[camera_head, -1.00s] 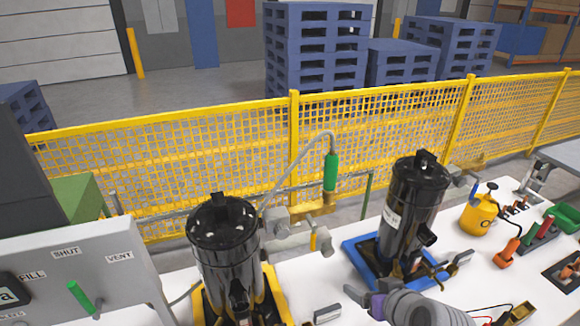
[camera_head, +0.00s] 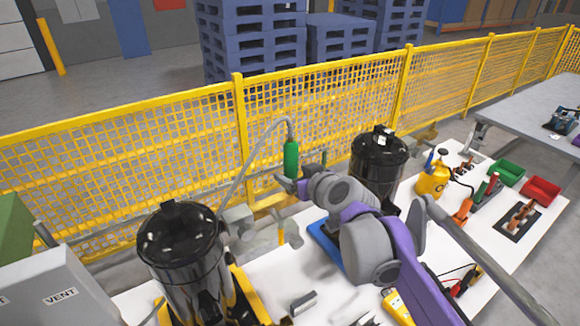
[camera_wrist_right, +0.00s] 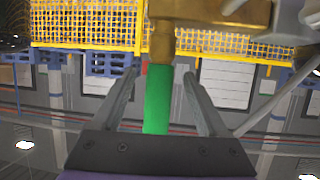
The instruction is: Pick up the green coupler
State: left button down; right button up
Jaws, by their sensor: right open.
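The green coupler (camera_head: 291,158) hangs upright at the end of a grey hose, in front of the yellow mesh fence. My right gripper (camera_head: 289,184) is at its lower end in the head view. In the right wrist view the green coupler (camera_wrist_right: 158,100) lies between the two spread fingers of the right gripper (camera_wrist_right: 160,82), with a brass fitting (camera_wrist_right: 205,12) at its far end. The fingers stand apart on both sides of it, with a gap showing on each side. My left gripper is not in view.
Two black compressor tanks stand on the white table, one at left (camera_head: 182,250) and one at right (camera_head: 378,165), partly behind my right arm. A yellow fence (camera_head: 330,110) runs behind. A yellow bottle (camera_head: 432,180), a green bin (camera_head: 508,173) and a red bin (camera_head: 541,190) sit at right.

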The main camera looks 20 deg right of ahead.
aim_at(286, 168)
jog(key=x, duration=0.5)
jog(key=shift+w+r, duration=0.15)
jog(key=shift+r, duration=0.05)
jog(key=shift+c, duration=0.2)
grip_shut()
